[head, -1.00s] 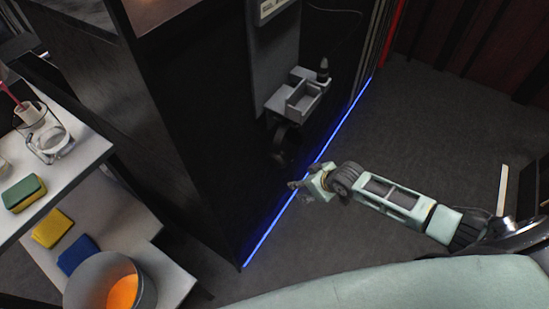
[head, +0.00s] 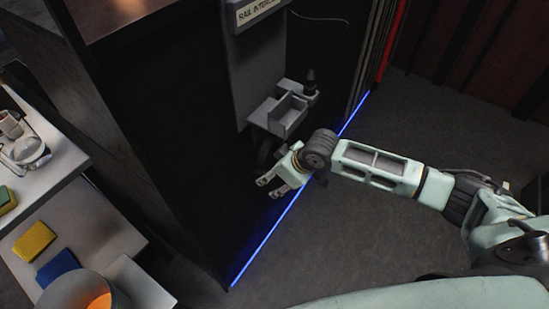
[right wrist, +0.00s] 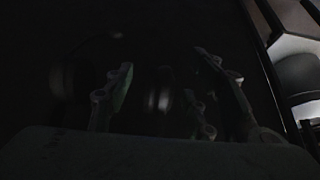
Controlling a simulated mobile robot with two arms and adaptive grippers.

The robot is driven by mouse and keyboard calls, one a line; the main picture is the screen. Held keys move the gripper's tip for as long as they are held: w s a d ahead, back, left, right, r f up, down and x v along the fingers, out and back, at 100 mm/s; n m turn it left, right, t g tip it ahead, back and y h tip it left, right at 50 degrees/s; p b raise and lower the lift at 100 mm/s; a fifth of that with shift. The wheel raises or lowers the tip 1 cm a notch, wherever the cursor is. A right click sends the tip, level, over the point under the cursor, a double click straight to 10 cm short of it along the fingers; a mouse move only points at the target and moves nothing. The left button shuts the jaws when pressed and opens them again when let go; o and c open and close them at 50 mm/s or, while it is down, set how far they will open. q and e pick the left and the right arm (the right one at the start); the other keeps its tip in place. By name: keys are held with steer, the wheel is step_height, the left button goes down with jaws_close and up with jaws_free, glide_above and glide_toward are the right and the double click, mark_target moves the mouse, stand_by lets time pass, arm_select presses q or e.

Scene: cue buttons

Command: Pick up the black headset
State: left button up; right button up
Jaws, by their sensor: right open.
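The black headset (head: 265,150) hangs under the small grey shelf unit on the dark wall, and it is hard to make out against the dark panel. My right gripper (head: 268,187) is open and empty in the head view, just below the headset and partly in front of it. In the right wrist view the spread fingers of my right gripper (right wrist: 165,62) face a very dark area. Faint rounded shapes show there, probably parts of the headset (right wrist: 158,92), but contact cannot be told. My left gripper is not in view.
The grey shelf unit (head: 287,114) juts from the wall panel above my right gripper. A blue light strip (head: 262,247) runs along the wall's foot. A white shelf rack (head: 85,232) with sponges and a pot stands at left. The floor at right is clear.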

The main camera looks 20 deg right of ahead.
mark_target(267, 171)
steer(key=w+a, duration=0.2)
steer(key=shift+w+a+r, duration=0.1)
steer(key=shift+w+r, duration=0.05)
steer(key=shift+w, duration=0.15)
steer(key=shift+x, duration=1.2)
steer(key=shift+f, duration=0.4)
jaws_close()
